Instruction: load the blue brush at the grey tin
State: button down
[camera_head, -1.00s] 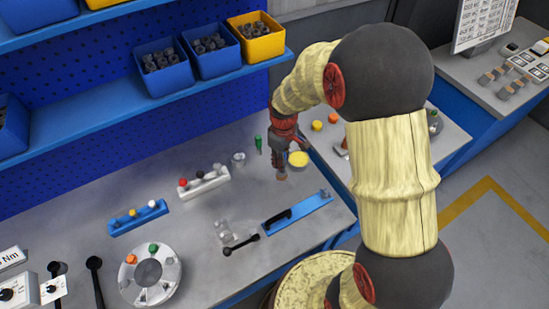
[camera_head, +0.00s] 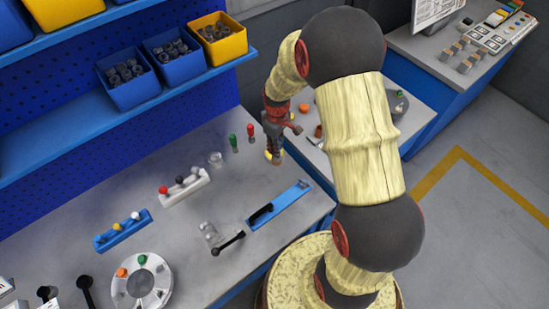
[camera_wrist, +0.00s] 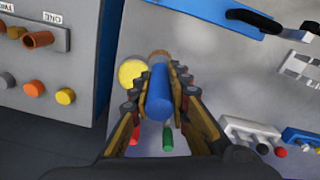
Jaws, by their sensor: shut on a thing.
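My gripper (camera_wrist: 159,92) is shut on the blue brush (camera_wrist: 160,98), whose thick blue handle lies between the fingers in the wrist view. Its brown tip (camera_wrist: 159,56) points away from the wrist camera. A round tin with a yellow top (camera_wrist: 131,72) is just left of the tip in that view; I cannot tell whether they touch. In the head view my gripper (camera_head: 273,143) is over this tin, which it partly hides. The tin's wall colour is unclear. A small greyish cup (camera_head: 215,159) stands apart, to the left.
A green brush (camera_head: 234,143) and a red brush (camera_head: 250,132) stand close behind my gripper. A blue rail with a black handle (camera_head: 261,213) lies in front. A white block with knobs (camera_head: 184,187) is at left. A shelf with bins (camera_head: 165,60) overhangs the back.

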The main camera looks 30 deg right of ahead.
jog(key=w+d+n, duration=0.1)
jog(key=w+d, duration=0.2)
jog(key=w, duration=0.5)
jog(key=shift+s+a+f+b, duration=0.1)
jog(key=shift+f+b, duration=0.7)
jog(key=shift+f, duration=0.45)
jog(key=shift+s+f+b, duration=0.1)
jog(key=shift+f+b, duration=0.7)
jog(key=shift+f, duration=0.45)
jog(key=shift+f+b, duration=0.3)
jog(key=shift+f, duration=0.25)
notch_tip(320, 180, up, 7)
jog(key=p, duration=0.4)
dwell(0.6)
dwell(0.7)
